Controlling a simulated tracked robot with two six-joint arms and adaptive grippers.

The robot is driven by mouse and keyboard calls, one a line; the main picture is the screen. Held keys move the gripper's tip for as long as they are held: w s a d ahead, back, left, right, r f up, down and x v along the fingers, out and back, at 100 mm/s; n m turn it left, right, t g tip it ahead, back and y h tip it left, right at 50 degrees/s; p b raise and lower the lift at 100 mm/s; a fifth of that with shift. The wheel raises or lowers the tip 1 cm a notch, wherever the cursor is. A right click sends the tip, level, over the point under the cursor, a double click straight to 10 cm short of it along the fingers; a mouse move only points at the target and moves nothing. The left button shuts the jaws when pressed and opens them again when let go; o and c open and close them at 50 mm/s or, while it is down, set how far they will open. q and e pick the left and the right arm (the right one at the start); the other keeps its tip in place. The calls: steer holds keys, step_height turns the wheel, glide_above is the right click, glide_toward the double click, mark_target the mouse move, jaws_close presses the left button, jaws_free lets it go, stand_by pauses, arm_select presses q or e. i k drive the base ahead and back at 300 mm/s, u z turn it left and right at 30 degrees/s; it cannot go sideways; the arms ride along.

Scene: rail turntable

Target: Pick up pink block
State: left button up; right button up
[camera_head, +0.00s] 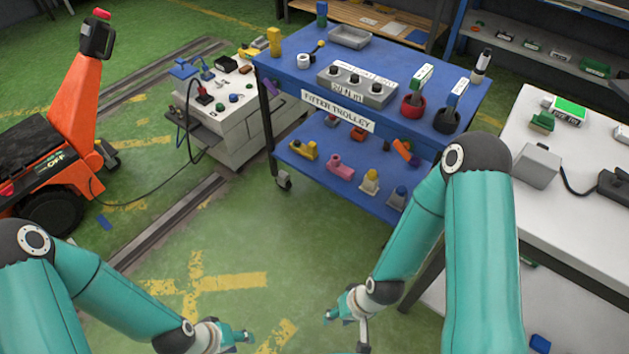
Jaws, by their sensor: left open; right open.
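A pink block (341,168) sits on the lower blue shelf of the fitter trolley (324,109), between a yellow block (304,150) and a cream and yellow piece (370,181). It has a raised part at its left end. My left gripper (243,337) is low over the green floor near the bottom edge, open and empty as far as I can see. My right gripper (345,322) is also low over the floor, to the right of the left one, open and empty. Both are apart from the trolley and the pink block.
The trolley's upper shelf holds a grey torque box (356,86), red (412,106) and black (447,120) cups and a tray (351,37). A white bench (575,215) stands right. An orange machine (80,110) stands left. Floor before the trolley is clear.

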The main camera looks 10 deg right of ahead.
mark_target(334, 165)
steer(key=u, duration=0.7)
steer(key=k, duration=0.75)
steer(key=u, duration=0.65)
steer(key=i, duration=0.85)
steer(key=z, duration=0.55)
steer(key=i, duration=1.3)
steer(key=z, duration=1.25)
steer(key=i, duration=0.9)
steer(key=z, duration=0.6)
steer(key=k, duration=0.75)
steer(key=z, duration=0.2)
steer(key=i, duration=0.7)
